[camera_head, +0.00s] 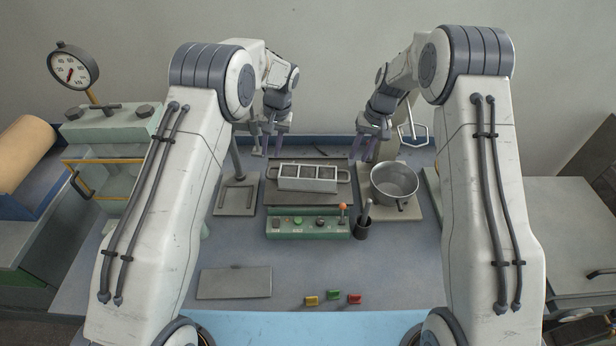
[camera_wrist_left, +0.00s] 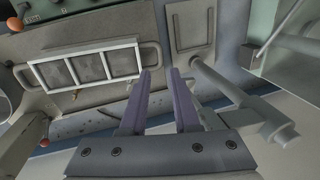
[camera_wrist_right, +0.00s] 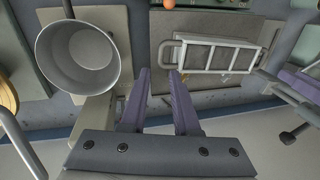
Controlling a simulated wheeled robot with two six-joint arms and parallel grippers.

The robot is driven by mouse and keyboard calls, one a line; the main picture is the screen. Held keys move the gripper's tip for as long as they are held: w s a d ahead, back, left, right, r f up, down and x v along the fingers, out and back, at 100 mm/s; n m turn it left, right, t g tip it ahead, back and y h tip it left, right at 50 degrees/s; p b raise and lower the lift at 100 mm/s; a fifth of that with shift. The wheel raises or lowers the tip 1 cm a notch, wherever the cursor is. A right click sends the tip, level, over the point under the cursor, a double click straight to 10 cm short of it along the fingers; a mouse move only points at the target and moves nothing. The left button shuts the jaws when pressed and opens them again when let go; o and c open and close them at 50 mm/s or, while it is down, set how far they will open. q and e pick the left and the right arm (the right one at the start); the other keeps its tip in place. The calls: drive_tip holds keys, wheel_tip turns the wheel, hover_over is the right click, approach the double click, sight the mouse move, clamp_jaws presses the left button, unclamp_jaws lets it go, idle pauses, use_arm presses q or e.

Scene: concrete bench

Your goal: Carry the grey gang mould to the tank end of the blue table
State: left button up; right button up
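The grey gang mould (camera_head: 308,177) has several square compartments and a loop handle at each end. It sits on a dark plate on the green machine with buttons, in the middle of the blue table (camera_head: 330,262). It also shows in the left wrist view (camera_wrist_left: 90,67) and the right wrist view (camera_wrist_right: 213,55). My left gripper (camera_head: 268,148) is open and empty, behind and left of the mould. My right gripper (camera_head: 370,155) is open and empty, behind and right of it. Neither touches the mould. I cannot tell which end of the table has the tank.
A metal pot (camera_head: 394,183) stands on a scale right of the mould, with a dark cup (camera_head: 362,229) near it. A stand with a post (camera_head: 237,195) is on the left. A flat grey plate (camera_head: 234,283) and three small coloured blocks (camera_head: 333,296) lie in front.

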sight(268, 171)
use_arm(q)
drive_tip(key=shift+f, duration=0.1)
use_arm(e)
drive_tip(key=shift+f, duration=0.1)
